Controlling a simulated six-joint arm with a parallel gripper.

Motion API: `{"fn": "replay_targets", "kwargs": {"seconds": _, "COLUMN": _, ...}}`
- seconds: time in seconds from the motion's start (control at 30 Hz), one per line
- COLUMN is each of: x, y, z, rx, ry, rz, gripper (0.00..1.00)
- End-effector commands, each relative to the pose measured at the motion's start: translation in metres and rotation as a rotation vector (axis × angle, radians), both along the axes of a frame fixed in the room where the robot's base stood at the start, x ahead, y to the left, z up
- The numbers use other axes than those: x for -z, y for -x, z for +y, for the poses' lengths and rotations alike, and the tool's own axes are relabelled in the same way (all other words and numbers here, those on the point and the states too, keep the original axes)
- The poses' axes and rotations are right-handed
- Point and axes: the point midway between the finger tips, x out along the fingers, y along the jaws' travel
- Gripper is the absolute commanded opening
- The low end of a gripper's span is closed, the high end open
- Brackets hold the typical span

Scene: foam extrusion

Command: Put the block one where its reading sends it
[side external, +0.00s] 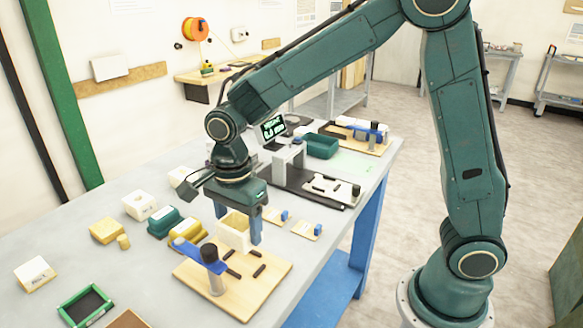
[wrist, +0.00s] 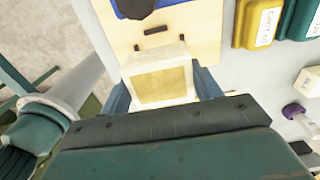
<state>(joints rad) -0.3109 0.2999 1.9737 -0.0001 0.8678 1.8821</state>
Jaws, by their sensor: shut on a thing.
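A cream block with a yellow face (side external: 233,230), likely block one, is between the two blue fingers of my gripper (side external: 238,224), which is shut on it. The block is over the far part of a wooden board (side external: 238,290); I cannot tell whether it touches the board. In the wrist view the block (wrist: 160,80) sits between the fingers (wrist: 163,92), its yellow face toward the camera. A small display (side external: 273,128) with green text stands at the back; its reading is too small to tell surely.
The board carries a post with a blue bar (side external: 202,254) and dark pegs (side external: 259,270). Yellow (side external: 188,232) and green (side external: 163,222) labelled containers are to its left. A green-rimmed tray (side external: 86,305) lies front left. A teal bin (side external: 321,146) stands farther back. Pale blocks (side external: 139,205) stand left.

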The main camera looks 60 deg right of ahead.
Motion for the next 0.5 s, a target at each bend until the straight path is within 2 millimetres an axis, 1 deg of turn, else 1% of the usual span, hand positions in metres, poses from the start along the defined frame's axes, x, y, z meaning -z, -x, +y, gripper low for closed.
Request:
{"fn": "replay_targets", "kwargs": {"seconds": 0.27, "x": 0.01, "y": 0.0, "z": 0.0, "rx": 0.0, "ry": 0.001, "rz": 0.002, "gripper": 0.41}}
{"fn": "replay_targets", "kwargs": {"seconds": 0.5, "x": 0.026, "y": 0.0, "z": -0.001, "rx": -0.001, "ry": 0.002, "rz": 0.003, "gripper": 0.41}}
